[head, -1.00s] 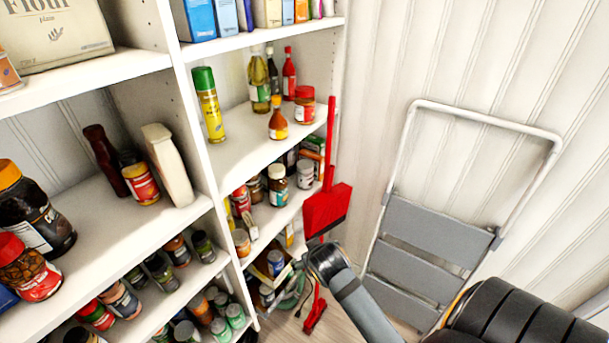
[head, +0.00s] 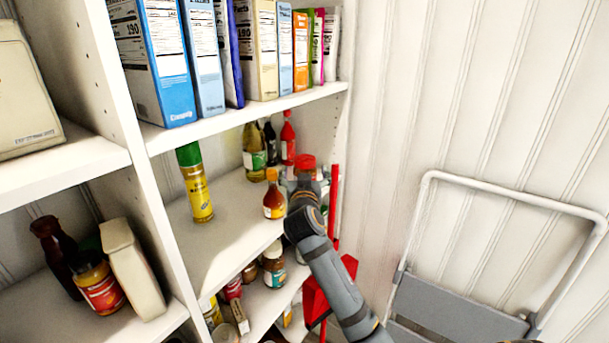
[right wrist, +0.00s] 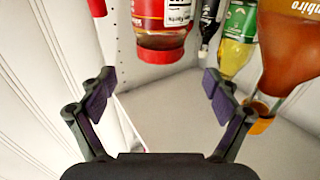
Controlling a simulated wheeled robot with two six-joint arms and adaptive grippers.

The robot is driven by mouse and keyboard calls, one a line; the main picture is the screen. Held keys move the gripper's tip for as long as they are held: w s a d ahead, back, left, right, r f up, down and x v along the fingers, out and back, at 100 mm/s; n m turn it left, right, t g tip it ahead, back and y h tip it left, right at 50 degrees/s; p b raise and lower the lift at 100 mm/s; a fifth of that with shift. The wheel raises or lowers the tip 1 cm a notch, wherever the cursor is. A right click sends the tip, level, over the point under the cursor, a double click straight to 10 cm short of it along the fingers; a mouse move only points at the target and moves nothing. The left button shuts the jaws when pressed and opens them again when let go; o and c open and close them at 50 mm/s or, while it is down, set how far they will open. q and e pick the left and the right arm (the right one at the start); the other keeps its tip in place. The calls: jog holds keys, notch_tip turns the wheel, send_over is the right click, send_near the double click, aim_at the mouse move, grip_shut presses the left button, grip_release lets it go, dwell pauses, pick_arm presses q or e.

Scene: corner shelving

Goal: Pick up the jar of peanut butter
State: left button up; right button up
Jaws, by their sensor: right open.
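The peanut butter jar, with its red lid (head: 305,161), stands near the right end of the middle shelf. In the head view my right gripper (head: 303,190) is in front of it and hides most of it. In the right wrist view, which is upside down, the jar (right wrist: 163,18) has a red and white label and its lid points downward in the picture. My right gripper (right wrist: 157,90) is open and empty there, its fingers spread to either side of the jar's line, with the jar a little beyond the tips. My left gripper is not in view.
An orange sauce bottle (head: 274,198) stands close left of the jar and shows in the wrist view (right wrist: 292,45). An oil bottle (head: 254,150), a dark bottle and a red bottle (head: 288,140) stand behind. A shelf of boxes (head: 165,60) is above. A stepladder (head: 450,310) stands right.

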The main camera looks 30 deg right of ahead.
aim_at(305, 166)
jog(key=shift+w+d+f, duration=0.25)
jog(key=shift+w+d, duration=0.25)
jog(key=shift+w, duration=0.15)
jog(key=shift+w+d+f, duration=0.2)
jog(key=shift+w+d, duration=0.25)
jog(key=shift+w, duration=0.15)
jog(key=shift+w+d+r+p, duration=0.1)
jog(key=shift+w+r+p, duration=0.15)
jog(key=shift+p, duration=0.3)
jog(key=p+x, duration=0.2)
jog(key=x, duration=0.1)
jog(key=shift+w+d+f, duration=0.1)
jog(key=shift+w+d, duration=0.05)
jog(key=shift+w, duration=0.1)
jog(key=shift+w+d+f, duration=0.25)
jog(key=shift+w+f, duration=0.05)
jog(key=shift+w, duration=0.05)
jog(key=shift+s+a+r, duration=0.1)
jog(key=shift+a, duration=0.05)
jog(key=shift+c, duration=0.7)
jog(key=c, duration=1.7)
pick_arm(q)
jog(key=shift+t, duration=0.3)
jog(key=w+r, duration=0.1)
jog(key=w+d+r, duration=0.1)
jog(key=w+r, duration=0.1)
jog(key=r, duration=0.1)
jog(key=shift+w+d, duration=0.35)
pick_arm(e)
grip_shut()
